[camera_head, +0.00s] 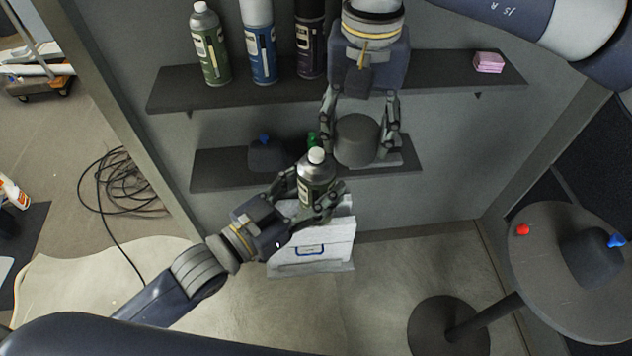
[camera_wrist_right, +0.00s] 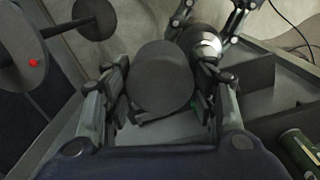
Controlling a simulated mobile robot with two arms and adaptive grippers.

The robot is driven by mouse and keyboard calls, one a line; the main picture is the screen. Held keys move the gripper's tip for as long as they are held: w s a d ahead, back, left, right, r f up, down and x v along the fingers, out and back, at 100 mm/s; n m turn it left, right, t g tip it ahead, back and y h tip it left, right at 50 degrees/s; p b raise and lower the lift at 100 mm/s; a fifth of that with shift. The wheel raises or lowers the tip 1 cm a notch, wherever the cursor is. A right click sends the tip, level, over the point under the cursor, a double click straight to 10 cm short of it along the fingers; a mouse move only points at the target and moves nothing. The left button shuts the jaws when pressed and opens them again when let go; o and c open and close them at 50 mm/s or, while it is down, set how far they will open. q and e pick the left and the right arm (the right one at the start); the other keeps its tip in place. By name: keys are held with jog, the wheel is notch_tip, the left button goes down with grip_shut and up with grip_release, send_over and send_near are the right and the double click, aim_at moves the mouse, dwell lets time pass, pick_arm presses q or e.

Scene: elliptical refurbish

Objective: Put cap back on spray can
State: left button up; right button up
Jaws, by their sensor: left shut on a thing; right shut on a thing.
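The spray can (camera_head: 315,177) has a dark green body and a bare white nozzle on top. My left gripper (camera_head: 318,195) is shut around its body and holds it roughly upright in front of the lower shelf. The dark grey cap (camera_head: 357,138) is between the fingers of my right gripper (camera_head: 362,135), which is shut on it. The cap is to the right of the can's top and apart from it in the head view. In the right wrist view the cap (camera_wrist_right: 161,77) is centred between the fingers, and the can's silvery top (camera_wrist_right: 203,43) shows beside it at the upper right.
The upper shelf (camera_head: 440,80) holds several spray cans, including a green one (camera_head: 210,45) and a blue one (camera_head: 260,42), and a pink block (camera_head: 489,62). The lower shelf (camera_head: 220,172) holds a dark object with a blue top (camera_head: 266,153). A round table (camera_head: 545,290) stands at the right.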

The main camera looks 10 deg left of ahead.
aim_at(317, 152)
jog(key=a+r, duration=0.1)
jog(key=a, duration=0.1)
jog(key=a+r, duration=0.1)
jog(key=a, duration=0.1)
jog(key=a+r, duration=0.1)
jog(key=a, duration=0.1)
jog(key=shift+s+r, duration=0.15)
jog(key=shift+s, duration=0.1)
jog(key=shift+d, duration=0.1)
jog(key=shift+f, duration=2.05)
jog(key=shift+m, duration=0.3)
jog(key=shift+f, duration=0.85)
jog(key=shift+f, duration=0.6)
